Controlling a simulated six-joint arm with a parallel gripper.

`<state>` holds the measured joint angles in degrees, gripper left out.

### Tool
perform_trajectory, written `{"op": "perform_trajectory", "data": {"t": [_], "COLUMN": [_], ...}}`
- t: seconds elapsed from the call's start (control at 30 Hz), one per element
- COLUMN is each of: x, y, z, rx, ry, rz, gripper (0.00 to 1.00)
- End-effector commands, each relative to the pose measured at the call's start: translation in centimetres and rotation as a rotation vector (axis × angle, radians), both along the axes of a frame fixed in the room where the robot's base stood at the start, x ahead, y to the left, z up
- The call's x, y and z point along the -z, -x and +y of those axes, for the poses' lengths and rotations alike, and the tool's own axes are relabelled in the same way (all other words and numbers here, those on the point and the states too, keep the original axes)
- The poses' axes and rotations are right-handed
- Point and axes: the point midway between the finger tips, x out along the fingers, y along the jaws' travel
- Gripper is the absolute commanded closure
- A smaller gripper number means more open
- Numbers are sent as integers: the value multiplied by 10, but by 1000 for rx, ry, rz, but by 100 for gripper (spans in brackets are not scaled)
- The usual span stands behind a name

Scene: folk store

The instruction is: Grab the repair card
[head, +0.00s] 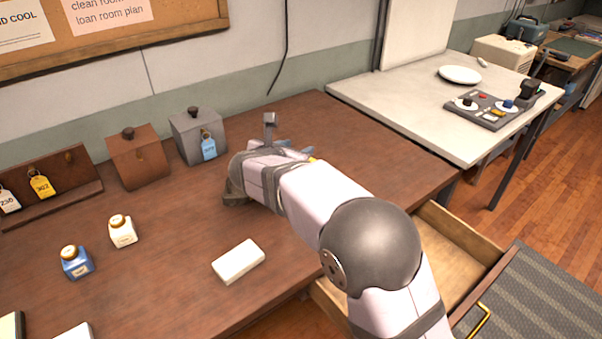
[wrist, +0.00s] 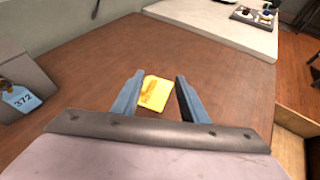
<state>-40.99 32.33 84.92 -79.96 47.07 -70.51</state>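The repair card seems to be the small yellow card (wrist: 155,92) with darker orange markings, lying on the brown wooden table. In the wrist view my gripper (wrist: 158,90) is open, with its two blue-grey fingers on either side of the card. I cannot tell whether the fingers touch the card or how high they are above the table. In the head view my arm hides most of the gripper, and only a bit of yellow (head: 312,159) shows beside it.
A grey box (head: 198,138) with a blue tag and a brown box (head: 137,160) stand left of my gripper. A white block (head: 238,261), a cream bottle (head: 122,232) and a blue bottle (head: 76,263) are nearer. An open drawer (head: 445,260) lies right. The table's back right is clear.

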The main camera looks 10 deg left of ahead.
Motion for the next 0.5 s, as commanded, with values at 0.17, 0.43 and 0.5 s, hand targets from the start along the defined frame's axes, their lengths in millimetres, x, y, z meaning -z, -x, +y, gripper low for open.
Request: {"op": "perform_trajectory", "data": {"t": [0.17,0.43,0.5], "x": [23,66,68], "y": [-4,-4,-4], "z": [29,28,28], "rx": [-92,-87,-87], "ry": [95,88,86], "rz": [-29,-31,-32], "gripper": [60,60,60]}}
